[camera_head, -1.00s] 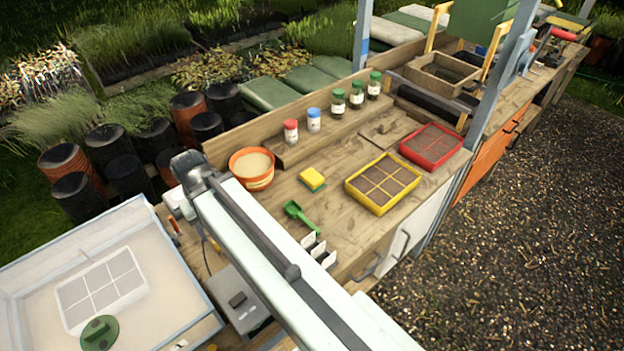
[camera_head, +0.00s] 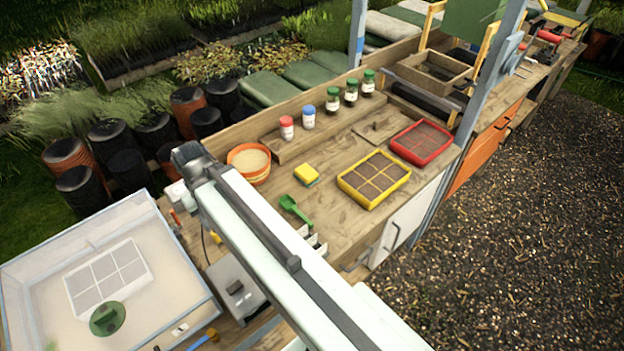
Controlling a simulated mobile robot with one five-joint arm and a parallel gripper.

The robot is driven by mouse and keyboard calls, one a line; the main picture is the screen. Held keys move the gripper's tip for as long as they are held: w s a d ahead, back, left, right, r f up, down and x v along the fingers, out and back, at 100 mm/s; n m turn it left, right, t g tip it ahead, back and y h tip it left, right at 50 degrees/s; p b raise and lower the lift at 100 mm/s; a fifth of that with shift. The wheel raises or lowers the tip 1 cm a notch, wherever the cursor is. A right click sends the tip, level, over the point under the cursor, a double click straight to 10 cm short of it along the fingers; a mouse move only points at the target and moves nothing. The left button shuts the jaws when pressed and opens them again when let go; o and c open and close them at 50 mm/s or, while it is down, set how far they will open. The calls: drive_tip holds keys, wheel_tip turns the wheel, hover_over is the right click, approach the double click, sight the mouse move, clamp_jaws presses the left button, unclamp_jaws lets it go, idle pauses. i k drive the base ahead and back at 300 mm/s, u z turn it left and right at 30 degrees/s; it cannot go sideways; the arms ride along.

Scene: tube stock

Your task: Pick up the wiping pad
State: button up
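The wiping pad (camera_head: 307,174) looks like a small yellow block with a darker green-blue underside. It lies flat on the wooden bench top (camera_head: 330,222), with bare wood around it. My pale arm reaches up from the bottom of the picture to a grey joint at the left of the bench. My gripper cannot be made out; the arm's end is hidden behind its own links. Nothing of mine touches the pad.
An orange pot (camera_head: 249,163) stands left of the pad, a green scoop (camera_head: 295,209) nearer me. A yellow divided tray (camera_head: 374,180) and a red tray (camera_head: 422,142) lie to the right. Several jars stand on a raised shelf (camera_head: 330,130) behind. A clear-walled box (camera_head: 205,308) is lower left.

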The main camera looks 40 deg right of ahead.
sight(307, 177)
drive_tip(key=k, duration=0.4)
drive_tip(key=u, duration=2.95)
drive_tip(key=k, duration=1.8)
drive_tip(key=z, duration=0.8)
drive_tip(key=i, duration=0.5)
drive_tip(key=u, duration=0.15)
